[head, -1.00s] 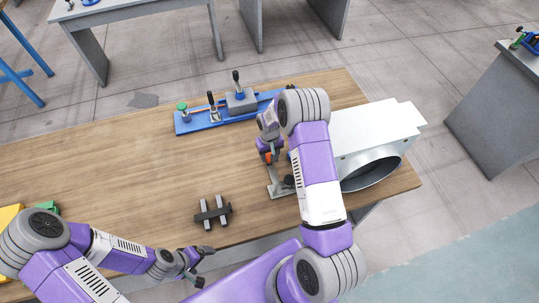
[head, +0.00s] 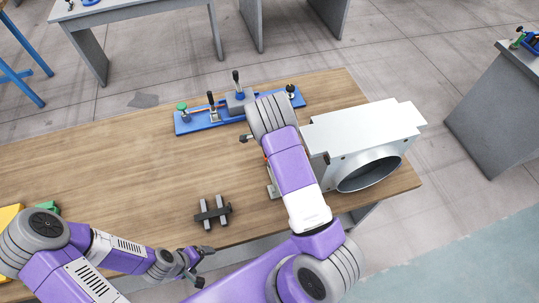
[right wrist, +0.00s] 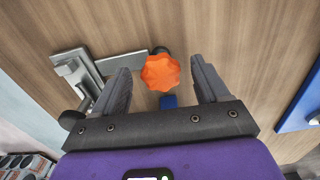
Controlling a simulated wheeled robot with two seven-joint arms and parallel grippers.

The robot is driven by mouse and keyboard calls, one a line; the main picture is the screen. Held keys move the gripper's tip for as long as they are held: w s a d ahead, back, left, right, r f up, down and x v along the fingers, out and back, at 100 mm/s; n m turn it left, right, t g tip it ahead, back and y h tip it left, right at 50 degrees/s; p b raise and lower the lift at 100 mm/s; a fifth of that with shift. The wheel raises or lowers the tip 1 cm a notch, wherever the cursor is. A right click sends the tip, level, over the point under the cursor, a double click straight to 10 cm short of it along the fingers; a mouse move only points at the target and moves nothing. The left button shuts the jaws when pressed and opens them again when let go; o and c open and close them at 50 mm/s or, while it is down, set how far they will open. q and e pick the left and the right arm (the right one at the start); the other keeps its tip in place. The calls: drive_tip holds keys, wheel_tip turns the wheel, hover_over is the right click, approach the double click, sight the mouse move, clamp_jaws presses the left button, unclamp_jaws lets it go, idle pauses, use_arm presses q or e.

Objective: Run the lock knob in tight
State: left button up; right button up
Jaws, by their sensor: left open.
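The orange lobed knob (right wrist: 160,72) shows from above in the right wrist view, with grey metal parts (right wrist: 85,75) beside it. My right gripper (right wrist: 160,70) is open, its two fingers on either side of the knob with gaps on both sides. In the head view my right arm hides most of that gripper and the knob; a grey metal piece (head: 272,190) shows beside the arm. My left gripper (head: 203,266) is open and empty near the table's front edge.
A blue fixture (head: 195,122) with a green knob and black-handled levers lies at the table's back. A white housing (head: 365,130) with a round opening stands at right. A dark and grey cross-shaped piece (head: 212,212) lies near the front. The table's left middle is clear.

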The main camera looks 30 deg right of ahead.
drive_tip(key=o, duration=0.5)
wheel_tip(320, 180, up, 7)
drive_tip(key=p, duration=0.5)
drive_tip(key=shift+r, duration=0.1)
idle(0.5)
